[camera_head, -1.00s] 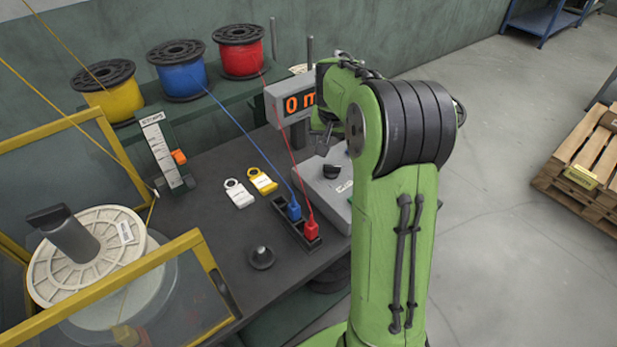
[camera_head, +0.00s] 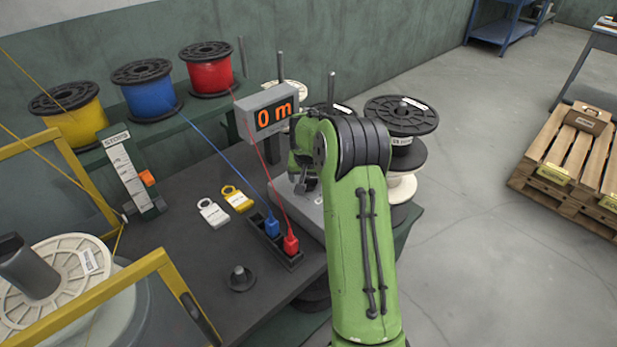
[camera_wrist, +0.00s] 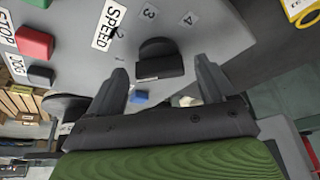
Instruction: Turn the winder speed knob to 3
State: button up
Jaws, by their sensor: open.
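The black speed knob (camera_wrist: 160,62) sits on the grey winder control box (camera_wrist: 75,50) in the wrist view. A SPEED label (camera_wrist: 110,25) is beside it, with the number marks 3 (camera_wrist: 149,12) and 4 (camera_wrist: 187,18) near it. I cannot tell clearly which mark the knob points at. My gripper (camera_wrist: 162,68) is open, with one finger on each side of the knob in the picture; contact is not visible. In the head view my gripper (camera_head: 303,183) is over the grey box (camera_head: 312,220) and hides the knob.
A display reading 0 m (camera_head: 272,115) stands behind the box. A socket strip (camera_head: 285,255) with blue and red plugs lies close left. Red STOP (camera_wrist: 33,42) and JOG (camera_wrist: 40,76) buttons are on the panel. Spools (camera_head: 402,117) stand behind my arm.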

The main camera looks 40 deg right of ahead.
jog(key=c, duration=1.1)
jog(key=shift+o, duration=0.2)
jog(key=shift+m, duration=0.3)
jog(key=m+g+h+p, duration=0.1)
jog(key=m, duration=0.2)
jog(key=shift+w+a+r+m+p, duration=0.1)
jog(key=shift+m+p, duration=0.2)
jog(key=m+g+p, duration=0.1)
jog(key=m, duration=0.1)
jog(key=m+p, duration=0.1)
jog(key=m, duration=0.1)
jog(key=shift+w+m+g+h, duration=0.1)
jog(key=shift+m+g+h, duration=0.2)
jog(key=shift+g+h, duration=0.1)
jog(key=m+g+p, duration=0.2)
jog(key=m+p, duration=0.1)
jog(key=m, duration=0.1)
jog(key=shift+w+r+m+p, duration=0.1)
jog(key=shift+m+p, duration=0.2)
jog(key=shift+w+m+g+y+p, duration=0.15)
jog(key=shift+m+g+p, duration=0.25)
jog(key=shift+m+p, duration=0.55)
jog(key=shift+s+m+g+y+p, duration=0.1)
jog(key=shift+m+g+y+p, duration=0.25)
jog(key=shift+m, duration=0.9)
